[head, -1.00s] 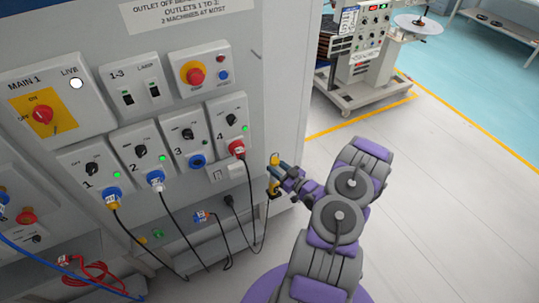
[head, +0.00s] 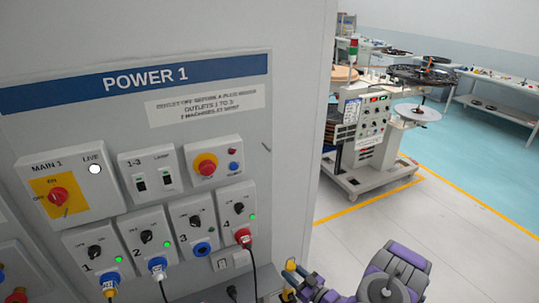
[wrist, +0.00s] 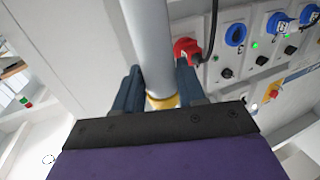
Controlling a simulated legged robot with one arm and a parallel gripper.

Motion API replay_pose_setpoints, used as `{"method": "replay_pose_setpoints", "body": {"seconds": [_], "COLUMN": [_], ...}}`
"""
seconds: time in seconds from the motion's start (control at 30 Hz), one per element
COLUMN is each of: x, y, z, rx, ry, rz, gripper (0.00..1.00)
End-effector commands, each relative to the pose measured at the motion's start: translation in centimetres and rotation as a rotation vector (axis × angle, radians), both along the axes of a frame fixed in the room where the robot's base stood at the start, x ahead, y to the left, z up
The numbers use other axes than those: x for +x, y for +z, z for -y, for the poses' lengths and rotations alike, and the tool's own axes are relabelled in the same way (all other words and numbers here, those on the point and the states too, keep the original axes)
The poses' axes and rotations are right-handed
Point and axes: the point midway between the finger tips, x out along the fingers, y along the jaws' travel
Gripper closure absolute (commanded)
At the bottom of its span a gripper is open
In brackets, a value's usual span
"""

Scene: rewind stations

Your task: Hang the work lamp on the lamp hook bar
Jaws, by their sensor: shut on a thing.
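The work lamp, a pale grey tube with a yellow collar (wrist: 150,45), stands between my gripper's two dark blue fingers (wrist: 161,85) in the wrist view. My gripper is shut on it. My gripper (head: 291,282) is at the bottom of the head view, below the panel.
The POWER 1 cabinet (head: 150,45) fills the left, with several switches and outlets. A red plug (head: 243,236) with a black cable sits in outlet 4, close to my gripper. A wheeled machine (head: 372,130) stands behind at the right. The floor (head: 450,240) between is clear.

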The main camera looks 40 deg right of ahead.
Motion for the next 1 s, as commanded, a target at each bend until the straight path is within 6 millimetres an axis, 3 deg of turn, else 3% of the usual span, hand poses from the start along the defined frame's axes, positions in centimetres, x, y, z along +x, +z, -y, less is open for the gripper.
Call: {"method": "replay_pose_setpoints", "body": {"seconds": [0.33, 0.47, 0.67, 1.0], "x": [0.1, 0.5, 2.3, 5.9], "y": [0.1, 1.3, 6.4, 18.0], "z": [0.0, 0.3, 1.3, 2.4], "rx": [0.0, 0.001, 0.003, 0.016], "ry": [0.0, 0.003, 0.013, 0.026], "rz": [0.001, 0.004, 0.011, 0.014], "gripper": [1.0, 1.0, 1.0, 1.0]}}
